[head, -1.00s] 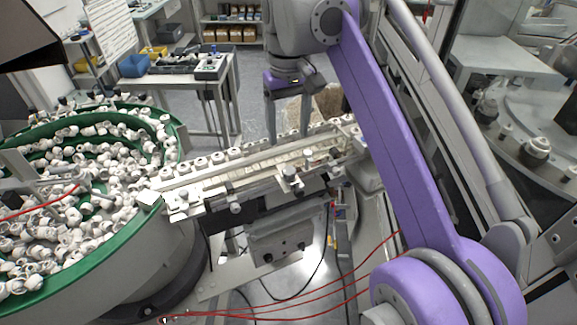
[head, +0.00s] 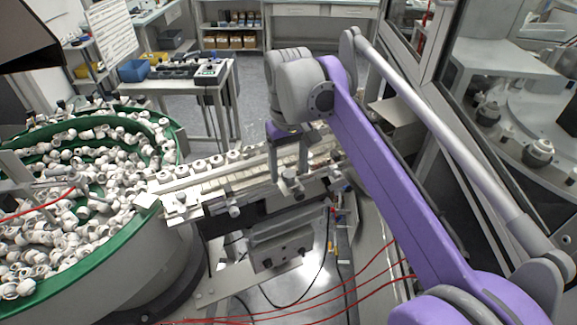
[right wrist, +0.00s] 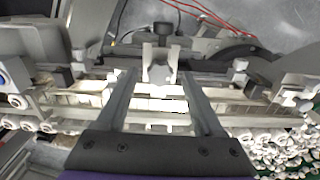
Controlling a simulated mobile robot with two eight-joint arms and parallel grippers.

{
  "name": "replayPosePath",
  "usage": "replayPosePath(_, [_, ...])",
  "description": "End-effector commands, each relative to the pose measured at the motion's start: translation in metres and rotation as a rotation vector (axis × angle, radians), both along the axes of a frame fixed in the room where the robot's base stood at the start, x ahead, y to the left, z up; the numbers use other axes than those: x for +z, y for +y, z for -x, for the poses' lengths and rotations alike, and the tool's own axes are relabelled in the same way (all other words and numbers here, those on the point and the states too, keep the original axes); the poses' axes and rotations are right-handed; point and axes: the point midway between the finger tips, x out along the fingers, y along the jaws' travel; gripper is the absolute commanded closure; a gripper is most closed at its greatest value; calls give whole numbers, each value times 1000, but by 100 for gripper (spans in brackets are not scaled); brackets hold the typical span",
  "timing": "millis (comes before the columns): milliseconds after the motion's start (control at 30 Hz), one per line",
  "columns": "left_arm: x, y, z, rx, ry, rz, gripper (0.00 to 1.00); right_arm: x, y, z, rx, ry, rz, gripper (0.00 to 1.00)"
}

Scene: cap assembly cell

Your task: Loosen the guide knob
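The guide knob (head: 290,184) is a small light-grey knob on a bracket at the front side of the white guide rail (head: 200,182). In the right wrist view the knob (right wrist: 160,73) shows as a lobed grey piece in the middle. My right gripper (head: 288,170) is above the rail, pointing down, with its fingers apart. In the right wrist view my right gripper's fingers (right wrist: 157,78) appear on either side of the knob, with gaps on both sides. I cannot tell how far above the knob the tips are. My left gripper is not in view.
A green-rimmed bowl feeder (head: 120,248) full of white caps stands at the left. Several caps line the track behind the rail. A control box (head: 280,247) is below the rail, with red cables near the floor. A glazed enclosure (head: 500,130) stands at the right.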

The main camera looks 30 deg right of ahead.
Motion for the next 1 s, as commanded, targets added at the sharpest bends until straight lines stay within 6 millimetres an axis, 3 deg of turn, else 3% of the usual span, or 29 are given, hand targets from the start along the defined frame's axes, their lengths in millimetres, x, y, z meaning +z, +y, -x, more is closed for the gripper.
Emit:
replayPosePath(33, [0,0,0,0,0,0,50,0,0,0,0,0,0,42])
replayPosePath(367, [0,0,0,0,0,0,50,0,0,0,0,0,0,100])
replayPosePath(733, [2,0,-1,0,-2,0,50,1,0,0,38,0,0,100])
replayPosePath(1000, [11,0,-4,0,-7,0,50,2,0,0,199,-1,0,100])
